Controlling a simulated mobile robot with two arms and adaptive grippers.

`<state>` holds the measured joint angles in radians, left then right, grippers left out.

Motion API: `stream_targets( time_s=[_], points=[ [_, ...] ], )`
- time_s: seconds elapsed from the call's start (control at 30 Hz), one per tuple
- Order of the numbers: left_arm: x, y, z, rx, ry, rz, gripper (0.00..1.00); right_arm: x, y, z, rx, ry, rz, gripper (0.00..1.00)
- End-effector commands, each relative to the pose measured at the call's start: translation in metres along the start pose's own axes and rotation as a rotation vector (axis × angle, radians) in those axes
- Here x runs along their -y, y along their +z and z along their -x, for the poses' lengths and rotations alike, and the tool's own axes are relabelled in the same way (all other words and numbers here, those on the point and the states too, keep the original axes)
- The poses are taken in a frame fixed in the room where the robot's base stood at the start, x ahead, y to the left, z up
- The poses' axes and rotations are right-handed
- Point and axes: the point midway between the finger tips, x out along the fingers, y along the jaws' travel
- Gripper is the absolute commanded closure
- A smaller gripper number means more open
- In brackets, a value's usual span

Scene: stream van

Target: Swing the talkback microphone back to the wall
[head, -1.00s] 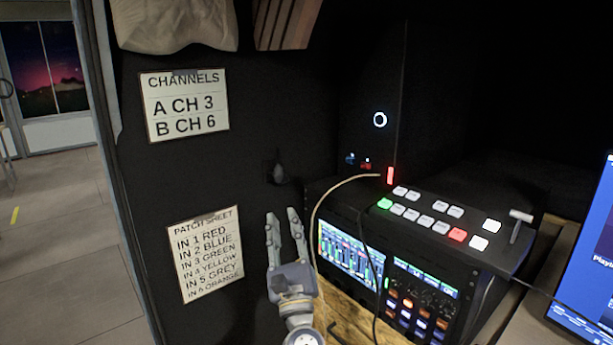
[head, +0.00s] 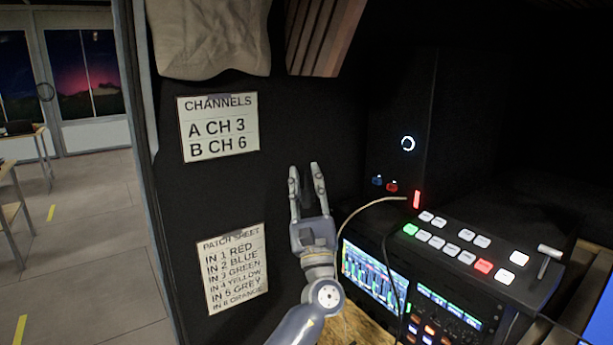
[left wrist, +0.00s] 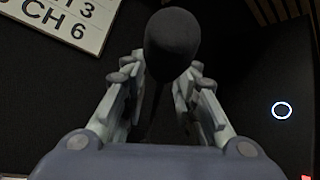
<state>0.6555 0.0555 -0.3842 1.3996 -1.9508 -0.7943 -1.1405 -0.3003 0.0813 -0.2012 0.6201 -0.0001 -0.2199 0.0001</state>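The talkback microphone (left wrist: 172,42) has a round black foam head. In the left wrist view it is at the top middle, just beyond and between my fingertips, with a thin dark stem below. In the head view it barely stands out against the black wall. My left gripper (head: 305,172) is open, its fingers pointing up on either side of the dark microphone. In the left wrist view the gripper (left wrist: 166,75) has its two fingers apart; I cannot tell whether they touch the foam. My right gripper is not in view.
A channels sign (head: 218,126) and a patch sheet (head: 234,268) hang on the black wall (head: 195,195). To the right stand a switcher panel (head: 470,250) with lit buttons and a mixer screen (head: 372,275). A beige cable (head: 368,207) arches close right of my gripper.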

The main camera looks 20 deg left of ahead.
Motion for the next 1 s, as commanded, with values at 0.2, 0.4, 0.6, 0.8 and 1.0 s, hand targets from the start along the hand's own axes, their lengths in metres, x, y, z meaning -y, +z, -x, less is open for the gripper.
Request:
stream_targets(
  time_s=[0.2,0.4,0.6,0.8,1.0],
  points=[
    [0.0,-0.001,-0.001,0.0,0.0,0.0,0.73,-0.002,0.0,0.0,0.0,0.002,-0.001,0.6],
    [0.0,0.0,-0.001,0.0,0.0,0.0,1.0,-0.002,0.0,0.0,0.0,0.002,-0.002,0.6],
    [0.0,-0.001,-0.001,-0.001,-0.001,0.001,1.0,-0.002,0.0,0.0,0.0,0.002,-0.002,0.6],
    [-0.004,-0.001,0.0,-0.005,-0.018,0.017,1.0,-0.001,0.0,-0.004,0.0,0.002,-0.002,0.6],
    [-0.016,-0.001,-0.001,-0.02,-0.082,0.079,1.0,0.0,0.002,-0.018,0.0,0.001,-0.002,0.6]
  ],
)
